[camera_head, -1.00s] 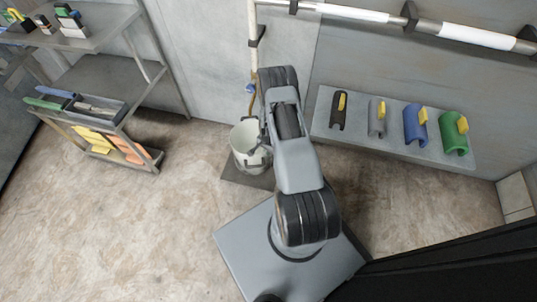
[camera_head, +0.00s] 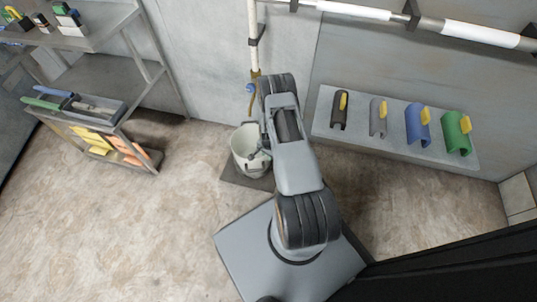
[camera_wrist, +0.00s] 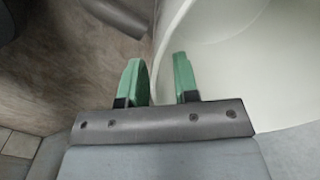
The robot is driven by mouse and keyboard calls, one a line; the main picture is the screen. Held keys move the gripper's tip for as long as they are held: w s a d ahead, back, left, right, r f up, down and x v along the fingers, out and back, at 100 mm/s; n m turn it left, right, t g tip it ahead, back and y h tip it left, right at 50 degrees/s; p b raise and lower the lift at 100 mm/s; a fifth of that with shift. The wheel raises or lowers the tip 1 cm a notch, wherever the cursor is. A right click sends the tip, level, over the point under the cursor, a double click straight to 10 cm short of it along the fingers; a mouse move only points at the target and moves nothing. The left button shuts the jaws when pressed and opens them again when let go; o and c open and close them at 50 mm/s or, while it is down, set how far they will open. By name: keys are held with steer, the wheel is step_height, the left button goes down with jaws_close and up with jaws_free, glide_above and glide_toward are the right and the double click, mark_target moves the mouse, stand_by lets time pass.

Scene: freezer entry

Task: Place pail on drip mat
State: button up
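The pale pail (camera_head: 243,148) stands upright on the dark drip mat (camera_head: 237,178) on the floor by the wall. My arm hides part of its right side. My gripper (camera_wrist: 159,62) is low at the pail's right side. In the wrist view its two green fingers are apart. The pail's white wall (camera_wrist: 235,75) fills the right of that view, and its edge runs up between the fingers. The right finger is over the pail's inside and the left finger is over the outside. I see gaps beside the wall, not a firm grip.
A steel shelf unit (camera_head: 92,40) with a tool tray and coloured packs stands at left. A ledge (camera_head: 390,148) at right holds several coloured half-tube pieces. A pipe (camera_head: 340,11) runs along the wall. Floor at left is clear.

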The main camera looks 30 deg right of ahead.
step_height(320, 180, up, 12)
steer(key=p, duration=0.4)
steer(key=shift+p, duration=0.3)
steer(key=a+r+n+t, duration=0.1)
steer(key=a+r+n, duration=0.25)
steer(key=r, duration=0.85)
steer(key=a+r+n, duration=0.2)
steer(key=a+r, duration=0.2)
steer(key=r, duration=0.7)
steer(key=s+a+r+n+t, duration=0.1)
steer(key=s+a+r+n, duration=0.3)
steer(key=s+r, duration=0.3)
steer(key=s+a+r+n, duration=0.4)
steer(key=s+r, duration=0.4)
steer(key=shift+a+r+t, duration=0.35)
steer(key=shift+a+t, duration=0.05)
steer(key=shift+n, duration=0.25)
